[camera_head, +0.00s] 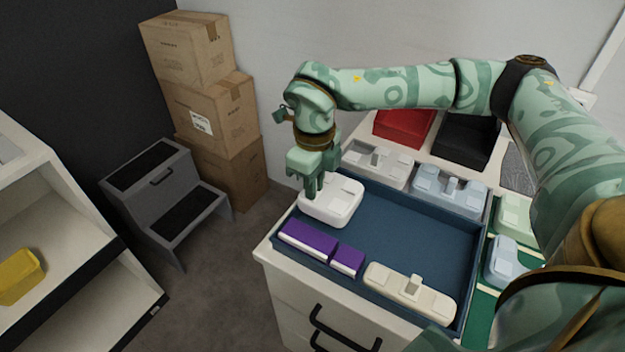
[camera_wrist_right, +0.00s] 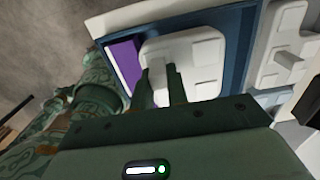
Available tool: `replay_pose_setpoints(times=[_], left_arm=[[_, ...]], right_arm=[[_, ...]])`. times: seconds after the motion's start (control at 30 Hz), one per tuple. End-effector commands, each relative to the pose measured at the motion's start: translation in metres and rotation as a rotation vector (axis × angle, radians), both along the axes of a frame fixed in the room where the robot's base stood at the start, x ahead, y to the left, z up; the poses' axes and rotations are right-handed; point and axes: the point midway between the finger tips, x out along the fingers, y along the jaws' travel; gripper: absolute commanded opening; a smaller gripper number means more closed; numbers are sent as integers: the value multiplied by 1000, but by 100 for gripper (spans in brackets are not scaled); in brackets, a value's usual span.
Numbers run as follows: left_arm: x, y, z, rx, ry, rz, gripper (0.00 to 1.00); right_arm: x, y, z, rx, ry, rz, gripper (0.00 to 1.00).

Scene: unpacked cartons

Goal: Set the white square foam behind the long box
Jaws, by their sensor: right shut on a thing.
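The white square foam (camera_head: 341,203) has rounded corners and raised pads; it is at the far-left corner of the blue tray (camera_head: 425,225). My right gripper (camera_head: 314,192) comes down from above and is shut on the foam's raised middle part. The foam also shows in the right wrist view (camera_wrist_right: 206,82), with the fingers (camera_wrist_right: 163,88) at its grip. The long purple box (camera_head: 308,239) lies along the tray's near-left side, nearer than the foam. I cannot tell whether the foam rests on the tray floor. My left gripper is not in view.
A short purple box (camera_head: 347,261) and a long cream foam (camera_head: 408,290) lie along the tray's near side. The tray's middle and right are clear. Grey foams (camera_head: 377,165), a red box (camera_head: 403,126) and a black box (camera_head: 466,140) stand behind.

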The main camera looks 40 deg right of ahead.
Motion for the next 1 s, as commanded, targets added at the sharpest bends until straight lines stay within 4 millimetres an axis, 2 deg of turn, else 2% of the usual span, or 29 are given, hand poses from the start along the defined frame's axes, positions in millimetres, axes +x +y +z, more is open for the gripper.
replay_pose_setpoints(times=[0.17,1.0], left_arm=[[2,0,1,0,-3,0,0],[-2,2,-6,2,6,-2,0]], right_arm=[[0,0,0,0,-1,1,0],[0,0,-34,0,-1,1,0]])
